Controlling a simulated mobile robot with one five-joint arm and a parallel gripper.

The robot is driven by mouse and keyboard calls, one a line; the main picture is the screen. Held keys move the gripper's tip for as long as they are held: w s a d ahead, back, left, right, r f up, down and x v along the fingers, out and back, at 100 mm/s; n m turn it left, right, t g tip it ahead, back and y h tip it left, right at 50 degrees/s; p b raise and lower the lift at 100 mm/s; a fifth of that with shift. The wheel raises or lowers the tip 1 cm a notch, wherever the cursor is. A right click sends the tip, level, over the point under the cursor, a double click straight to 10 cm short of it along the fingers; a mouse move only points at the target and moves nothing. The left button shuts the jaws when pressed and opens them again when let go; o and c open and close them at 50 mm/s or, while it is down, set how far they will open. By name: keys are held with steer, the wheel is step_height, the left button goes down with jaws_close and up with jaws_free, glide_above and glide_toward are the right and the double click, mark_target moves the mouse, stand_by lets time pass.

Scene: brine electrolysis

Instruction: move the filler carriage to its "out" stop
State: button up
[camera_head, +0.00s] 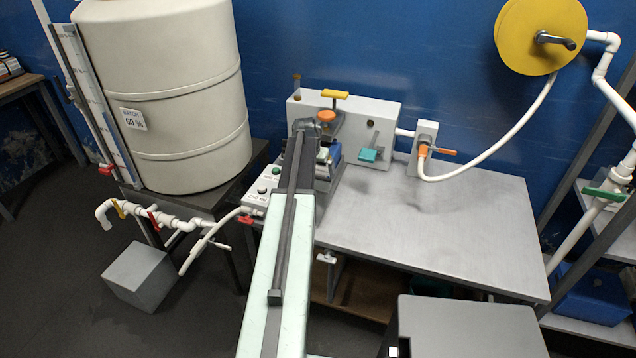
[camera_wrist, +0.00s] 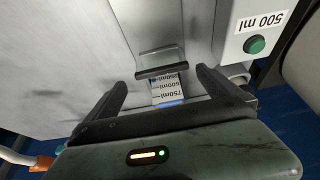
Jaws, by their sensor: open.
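My gripper (camera_wrist: 161,80) is open, with one dark finger on each side of a black handle bar (camera_wrist: 161,71) on a metal bracket. The bar lies just ahead of the fingertips, and I cannot tell if they touch it. It appears to belong to the filler carriage, but I cannot tell for sure. In the head view, my arm reaches to the filler station (camera_head: 368,117) at the back of the table and hides much of the carriage area. No "out" mark is readable.
A green button (camera_wrist: 255,44) sits by a "500 ml" label in the wrist view. A large white tank (camera_head: 190,100) stands left of the metal table (camera_head: 450,225). An orange-handled valve (camera_head: 424,150) and a white hose are to the right. The table's right side is clear.

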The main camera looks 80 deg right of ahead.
mark_target(318, 178)
steer(key=b+x, duration=0.7)
steer(key=x, duration=0.1)
steer(key=shift+a, duration=0.1)
steer(key=shift+r, duration=0.1)
